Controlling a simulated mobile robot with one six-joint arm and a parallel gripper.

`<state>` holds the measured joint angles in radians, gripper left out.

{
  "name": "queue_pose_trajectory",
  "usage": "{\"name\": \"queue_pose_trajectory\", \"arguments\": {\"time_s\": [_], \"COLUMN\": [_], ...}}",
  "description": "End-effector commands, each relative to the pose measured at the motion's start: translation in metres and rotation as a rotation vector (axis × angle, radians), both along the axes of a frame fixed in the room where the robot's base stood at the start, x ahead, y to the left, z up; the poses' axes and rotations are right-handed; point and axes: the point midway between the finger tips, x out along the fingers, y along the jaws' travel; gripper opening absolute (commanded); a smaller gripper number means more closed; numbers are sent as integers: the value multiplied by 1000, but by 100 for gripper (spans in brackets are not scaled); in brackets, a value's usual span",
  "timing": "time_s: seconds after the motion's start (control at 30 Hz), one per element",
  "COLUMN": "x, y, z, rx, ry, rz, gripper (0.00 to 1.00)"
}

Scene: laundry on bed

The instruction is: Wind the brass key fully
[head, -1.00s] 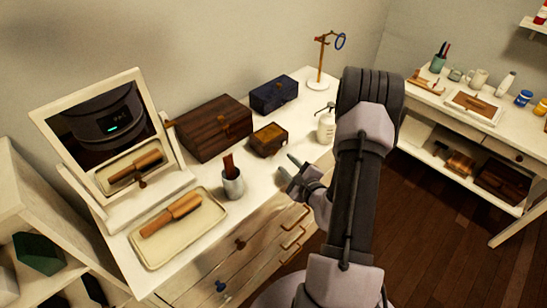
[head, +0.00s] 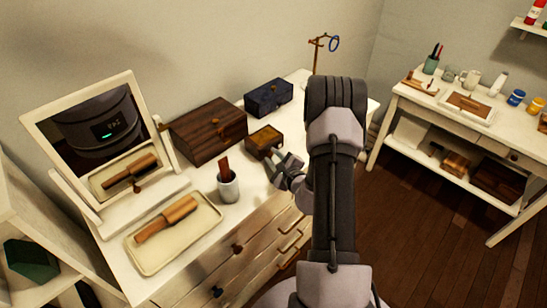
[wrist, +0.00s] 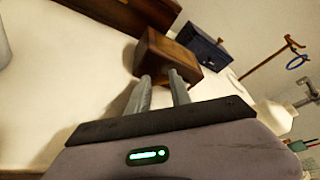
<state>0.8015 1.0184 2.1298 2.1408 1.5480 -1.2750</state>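I cannot make out a separate brass key; one may be hidden on the box's near side. My gripper (head: 274,161) is close in front of the small box, at the dresser's front edge. In the wrist view my gripper (wrist: 159,77) has its two fingers apart, with a gap between them, pointing at the box. Contact with the box cannot be told.
A larger dark wooden chest (head: 205,130) stands left of the small box and the blue box (head: 268,97) behind it. A grey cup (head: 228,187) stands front left. A brass stand with a blue ring (head: 318,52) is at the back. A tray (head: 142,258) holds a brush.

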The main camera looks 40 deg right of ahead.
Motion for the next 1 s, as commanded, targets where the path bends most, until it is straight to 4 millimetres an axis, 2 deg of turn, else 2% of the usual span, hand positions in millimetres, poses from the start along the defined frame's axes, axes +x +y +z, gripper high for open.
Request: {"name": "queue_pose_trajectory", "arguments": {"time_s": [0.37, 1.0], "x": [0, 0], "y": [-1, -6], "z": [3, 4], "rx": [96, 601], "ry": [4, 17], "rz": [-1, 0], "gripper": [0, 0]}}
